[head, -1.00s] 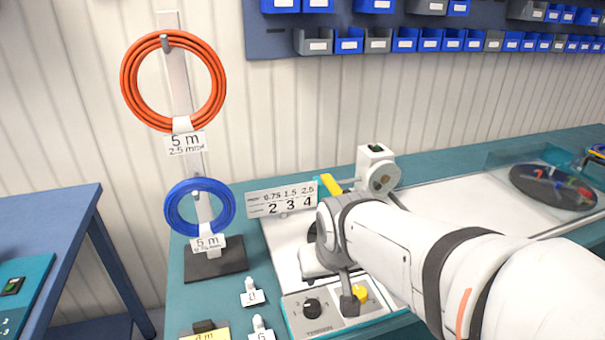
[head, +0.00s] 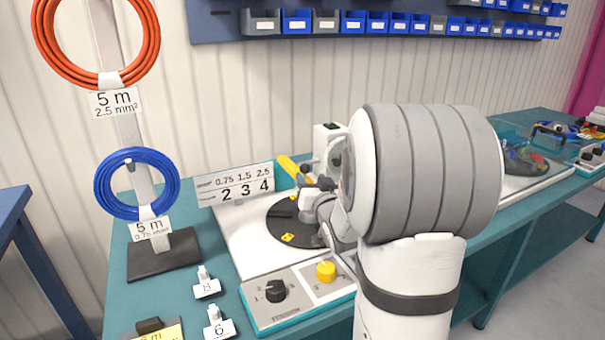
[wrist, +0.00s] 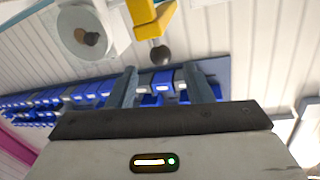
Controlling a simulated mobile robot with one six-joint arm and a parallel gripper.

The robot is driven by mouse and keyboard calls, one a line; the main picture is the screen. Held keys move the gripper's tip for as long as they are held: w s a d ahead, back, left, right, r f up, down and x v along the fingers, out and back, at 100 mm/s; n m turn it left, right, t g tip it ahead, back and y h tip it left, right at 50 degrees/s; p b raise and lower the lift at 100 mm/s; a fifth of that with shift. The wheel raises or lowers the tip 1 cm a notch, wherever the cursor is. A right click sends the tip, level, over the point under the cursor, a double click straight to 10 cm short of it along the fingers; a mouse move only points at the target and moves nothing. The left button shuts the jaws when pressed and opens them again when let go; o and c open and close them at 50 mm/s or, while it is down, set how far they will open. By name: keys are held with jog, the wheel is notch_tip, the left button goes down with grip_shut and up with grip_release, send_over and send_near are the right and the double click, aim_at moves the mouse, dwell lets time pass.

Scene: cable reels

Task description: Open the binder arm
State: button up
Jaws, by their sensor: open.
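The binder arm is a yellow bar (head: 288,166) at the back of the white machine, just left of my gripper in the head view. In the wrist view the yellow bar (wrist: 150,18) comes down from the top edge and ends in a dark ball knob (wrist: 160,54). My gripper (wrist: 160,80) is open, with one grey finger on each side of the picture's middle. The knob lies just above the gap between the fingertips in that view; I see no contact. In the head view my gripper (head: 305,186) is small and partly hidden by my wrist.
A black turntable disc (head: 290,228) lies beneath my gripper. A number sign (head: 236,184) stands left of the bar. Blue (head: 103,196) and orange (head: 41,50) cable coils hang at left.

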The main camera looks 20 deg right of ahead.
aim_at(306, 171)
jog(key=w, duration=0.4)
jog(key=w+d, duration=0.1)
jog(key=w, duration=0.2)
jog(key=shift+s, duration=0.1)
jog(key=shift+c, duration=0.5)
grip_shut()
